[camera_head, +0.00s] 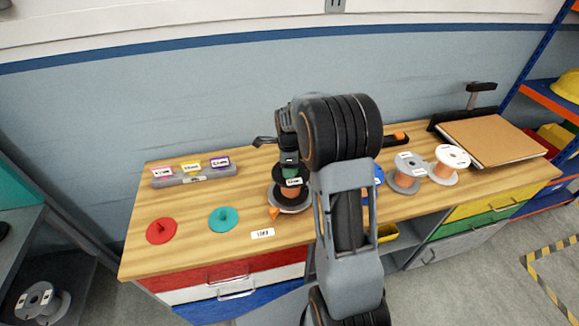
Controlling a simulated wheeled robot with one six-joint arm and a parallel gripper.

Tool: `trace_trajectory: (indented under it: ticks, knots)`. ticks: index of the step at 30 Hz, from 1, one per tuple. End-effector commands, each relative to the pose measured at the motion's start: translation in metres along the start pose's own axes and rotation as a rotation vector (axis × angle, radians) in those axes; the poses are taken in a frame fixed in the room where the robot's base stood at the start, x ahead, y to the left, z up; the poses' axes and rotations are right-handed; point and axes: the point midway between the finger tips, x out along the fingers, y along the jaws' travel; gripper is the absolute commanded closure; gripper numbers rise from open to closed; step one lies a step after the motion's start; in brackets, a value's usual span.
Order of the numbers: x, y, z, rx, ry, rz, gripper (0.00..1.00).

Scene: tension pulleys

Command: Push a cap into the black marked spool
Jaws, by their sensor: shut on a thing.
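The black marked spool (290,190) stands on the wooden bench near the middle, with a dark upper flange, a white label, orange winding and a wide lower flange. My gripper (290,158) points down right above it and is shut on a small dark green piece, probably a cap (290,170). Its lower end meets or nearly meets the top of the spool; contact cannot be told. My arm hides the right side. A red cap (161,230) and a teal cap (223,219) lie on the bench at the left, stems up.
A grey holder (195,177) with labelled coloured blocks stands at the back left. A grey spool (408,172), a white spool (449,164) and a partly hidden blue one (379,175) stand at the right. A label card (263,233) lies near the front edge.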

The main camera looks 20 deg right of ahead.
Motion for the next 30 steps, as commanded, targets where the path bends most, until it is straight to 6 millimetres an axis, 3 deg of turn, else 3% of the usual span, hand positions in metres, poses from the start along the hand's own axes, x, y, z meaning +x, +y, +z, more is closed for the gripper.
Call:
trace_trajectory:
  ticks: [9, 10, 19, 30]
  knots:
    - [0.002, 0.001, 0.0, 0.0, 0.001, 0.003, 0.74]
    - [0.002, 0.001, 0.0, 0.0, 0.001, 0.003, 0.51]
    - [0.002, 0.001, 0.0, 0.0, 0.001, 0.002, 0.22]
    - [-0.009, 0.0, 0.0, 0.0, 0.0, -0.001, 0.22]
